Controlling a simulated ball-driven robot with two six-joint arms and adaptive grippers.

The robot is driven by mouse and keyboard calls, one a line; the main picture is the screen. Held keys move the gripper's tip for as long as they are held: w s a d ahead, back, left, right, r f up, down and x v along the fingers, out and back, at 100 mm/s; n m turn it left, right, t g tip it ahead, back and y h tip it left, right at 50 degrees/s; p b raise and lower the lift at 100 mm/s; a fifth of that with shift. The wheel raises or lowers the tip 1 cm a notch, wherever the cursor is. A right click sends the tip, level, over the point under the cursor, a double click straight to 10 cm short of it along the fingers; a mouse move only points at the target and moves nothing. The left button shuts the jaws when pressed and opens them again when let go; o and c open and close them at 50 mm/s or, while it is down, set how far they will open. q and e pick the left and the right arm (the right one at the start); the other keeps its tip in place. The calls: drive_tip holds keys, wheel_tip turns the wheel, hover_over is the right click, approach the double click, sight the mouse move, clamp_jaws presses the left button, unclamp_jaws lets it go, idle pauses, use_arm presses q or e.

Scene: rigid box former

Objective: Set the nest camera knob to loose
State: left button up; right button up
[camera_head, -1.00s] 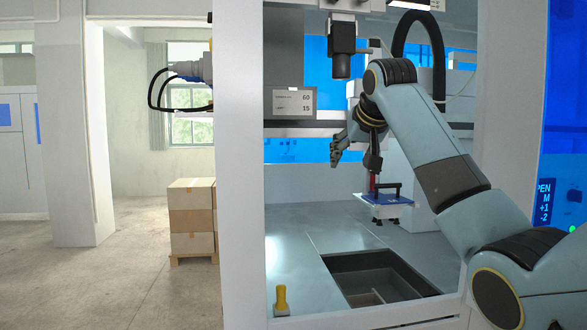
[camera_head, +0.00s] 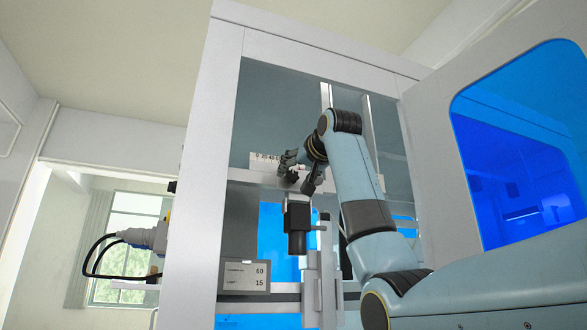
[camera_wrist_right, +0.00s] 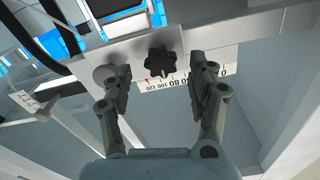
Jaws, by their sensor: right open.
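The black star-shaped knob (camera_wrist_right: 162,64) sits on a pale rail in the right wrist view, beside a white printed scale (camera_wrist_right: 182,80). My right gripper (camera_wrist_right: 167,70) is open, with one finger on each side of the knob and visible gaps to it. In the head view my right gripper (camera_head: 302,172) is up at the rail, just above the black cylindrical camera (camera_head: 297,240); the knob is hidden there. The scale (camera_head: 265,160) shows left of the gripper. My left gripper is in neither view.
A round grey part (camera_wrist_right: 104,75) lies close to the left finger in the wrist view. A sign reading 60 and 15 (camera_head: 244,276) hangs below the rail. The white cabinet frame (camera_head: 200,180) and the open blue-windowed door (camera_head: 420,120) flank my arm.

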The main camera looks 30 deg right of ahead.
sight(291, 176)
drive_tip(key=shift+p+x, duration=0.35)
drive_tip(key=shift+x, duration=0.7)
drive_tip(key=shift+w, duration=0.4)
drive_tip(key=shift+f, duration=0.1)
drive_tip(key=shift+s, duration=0.1)
drive_tip(key=shift+c, duration=0.9)
drive_tip(key=c, duration=1)
